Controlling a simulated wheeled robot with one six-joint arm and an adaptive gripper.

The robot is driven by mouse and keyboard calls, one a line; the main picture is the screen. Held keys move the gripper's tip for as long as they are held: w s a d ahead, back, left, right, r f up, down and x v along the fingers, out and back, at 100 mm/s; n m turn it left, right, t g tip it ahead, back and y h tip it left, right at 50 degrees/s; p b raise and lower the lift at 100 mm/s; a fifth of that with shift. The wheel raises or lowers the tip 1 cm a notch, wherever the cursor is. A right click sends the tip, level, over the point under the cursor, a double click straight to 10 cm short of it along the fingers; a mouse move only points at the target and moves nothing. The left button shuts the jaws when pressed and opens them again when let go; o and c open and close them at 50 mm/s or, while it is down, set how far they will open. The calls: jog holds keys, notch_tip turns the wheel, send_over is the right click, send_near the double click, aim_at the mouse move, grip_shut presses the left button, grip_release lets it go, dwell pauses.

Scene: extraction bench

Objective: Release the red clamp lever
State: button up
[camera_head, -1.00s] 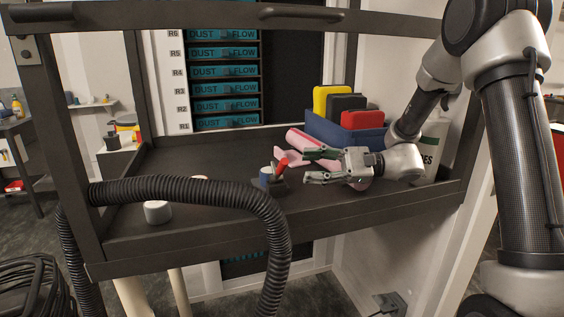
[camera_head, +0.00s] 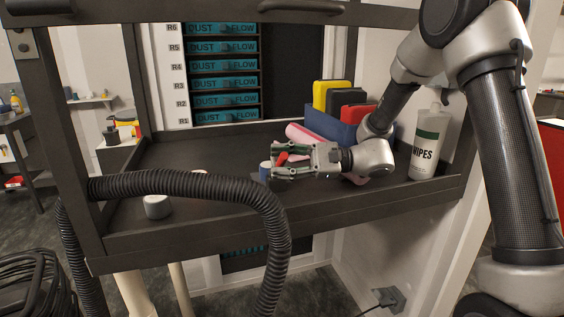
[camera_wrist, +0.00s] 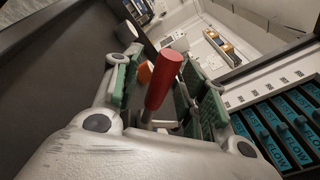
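The red clamp lever (camera_wrist: 165,82) stands between the two green-padded fingers of my gripper (camera_wrist: 162,90) in the wrist view, with visible space on both sides of it. In the head view the red lever (camera_head: 282,158) shows between the fingertips of my gripper (camera_head: 276,160), which points left over the bench. The fingers are spread and do not appear to press on the lever. The clamp's base is mostly hidden by the gripper.
A blue bin (camera_head: 322,122) with yellow, black and red cases and a wipes bottle (camera_head: 428,145) stand behind and right of my gripper. A black ribbed hose (camera_head: 180,184) arches over the tray's front left. A white-grey cylinder (camera_head: 157,206) sits there. The tray's left middle is clear.

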grip_shut()
jog(key=shift+s+d+f+n, duration=0.1)
jog(key=shift+s+f+n, duration=0.3)
jog(key=shift+n, duration=0.4)
jog(key=shift+o, duration=1)
grip_release()
notch_tip(320, 180, up, 10)
